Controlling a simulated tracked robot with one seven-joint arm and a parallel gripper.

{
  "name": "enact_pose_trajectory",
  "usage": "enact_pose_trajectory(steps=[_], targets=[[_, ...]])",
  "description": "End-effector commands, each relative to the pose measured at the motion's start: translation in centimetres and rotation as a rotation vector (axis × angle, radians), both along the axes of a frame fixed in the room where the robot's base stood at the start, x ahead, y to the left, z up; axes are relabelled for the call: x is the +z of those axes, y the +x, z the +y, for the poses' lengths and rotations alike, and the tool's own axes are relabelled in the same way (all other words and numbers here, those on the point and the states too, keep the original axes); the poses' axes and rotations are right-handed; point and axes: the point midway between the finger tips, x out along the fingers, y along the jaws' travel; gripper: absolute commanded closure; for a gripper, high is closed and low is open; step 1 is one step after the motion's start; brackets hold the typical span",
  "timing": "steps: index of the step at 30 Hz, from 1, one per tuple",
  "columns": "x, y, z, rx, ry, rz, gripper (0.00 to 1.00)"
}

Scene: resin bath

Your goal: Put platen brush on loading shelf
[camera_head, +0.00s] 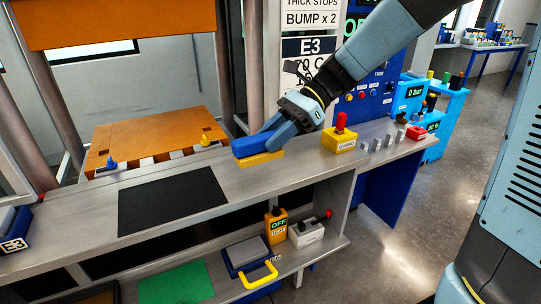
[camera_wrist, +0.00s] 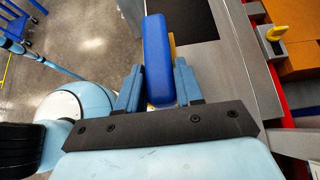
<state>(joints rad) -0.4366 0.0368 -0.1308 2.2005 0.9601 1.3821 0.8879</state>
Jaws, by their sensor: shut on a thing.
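The platen brush (camera_head: 252,146) has a blue body with yellow under it. It is at the back edge of the grey upper shelf (camera_head: 300,172), right of the black mat. I cannot tell whether it touches the shelf. My gripper (camera_head: 272,136) comes from the upper right and is shut on the brush. In the wrist view my gripper's two blue fingers (camera_wrist: 158,85) stand on either side of the blue brush body (camera_wrist: 157,50). A lower shelf (camera_head: 312,257) runs beneath the upper one. No label shows which of them is the loading shelf.
The black mat (camera_head: 172,200) is bare. A yellow box with a red knob (camera_head: 340,137) and small grey pieces stand to the right. The lower shelf holds a green mat (camera_head: 176,284), a blue case with yellow handle (camera_head: 262,273) and a yellow OFF box (camera_head: 276,227). An orange platen (camera_head: 150,137) lies behind.

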Motion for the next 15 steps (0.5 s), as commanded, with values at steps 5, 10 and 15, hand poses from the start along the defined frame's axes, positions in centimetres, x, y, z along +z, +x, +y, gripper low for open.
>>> enact_pose_trajectory(steps=[5, 10, 15], targets=[[-2.3, 1.6, 0.8, 0.001, -0.002, 0.004, 1.00], [-3.4, 2.5, 1.3, -0.001, 0.000, 0.001, 1.00], [-3.9, 2.9, 1.5, 0.000, 0.000, 0.000, 1.00]])
